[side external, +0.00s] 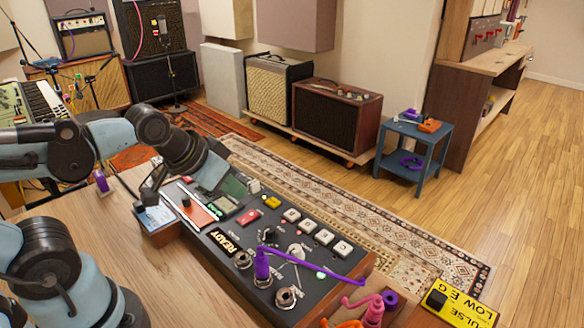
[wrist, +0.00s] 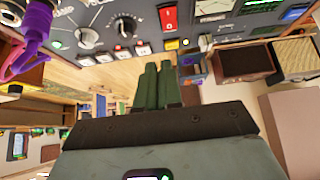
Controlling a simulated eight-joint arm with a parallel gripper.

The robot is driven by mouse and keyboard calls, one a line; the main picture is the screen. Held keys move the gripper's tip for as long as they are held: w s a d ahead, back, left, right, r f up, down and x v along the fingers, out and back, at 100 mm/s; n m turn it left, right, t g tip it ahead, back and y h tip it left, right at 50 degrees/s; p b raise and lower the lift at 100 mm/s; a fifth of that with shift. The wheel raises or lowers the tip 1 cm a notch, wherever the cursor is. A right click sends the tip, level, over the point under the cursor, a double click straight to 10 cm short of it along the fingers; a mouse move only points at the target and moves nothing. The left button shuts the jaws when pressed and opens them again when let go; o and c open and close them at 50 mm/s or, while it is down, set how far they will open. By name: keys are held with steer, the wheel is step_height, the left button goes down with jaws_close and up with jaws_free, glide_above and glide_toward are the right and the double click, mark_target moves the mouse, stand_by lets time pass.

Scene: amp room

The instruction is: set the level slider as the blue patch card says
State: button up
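The console (side external: 322,262) is a dark panel in a wooden case on the table. Near its left end a red-and-white strip holds a dark slider knob (side external: 186,201), which looks like the level slider. A small card with blue on it (side external: 154,217) stands at the console's left end; its print is too small to read. Contact with the slider cannot be told.
A purple cable plug (side external: 262,264) stands up from a console jack, its cable looping right. A yellow pedal (side external: 460,305) and pink plug (side external: 372,308) are at the front right.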

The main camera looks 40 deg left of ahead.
steer(key=shift+o, duration=1.2)
steer(key=shift+w+r, duration=0.1)
steer(key=shift+w, duration=0.05)
steer(key=o, duration=0.4)
steer(key=w+a+r+g, duration=0.2)
steer(key=w, duration=0.1)
steer(key=w+a+r+g, duration=0.1)
steer(key=w, duration=0.1)
steer(key=shift+w+a+r, duration=0.1)
steer(key=shift+a+r, duration=0.15)
steer(key=shift+r, duration=0.1)
steer(key=shift+o, duration=0.2)
steer(key=g, duration=0.4)
glide_above(253, 182)
step_height(253, 182, down, 12)
steer(key=shift+d, duration=0.15)
jaws_close()
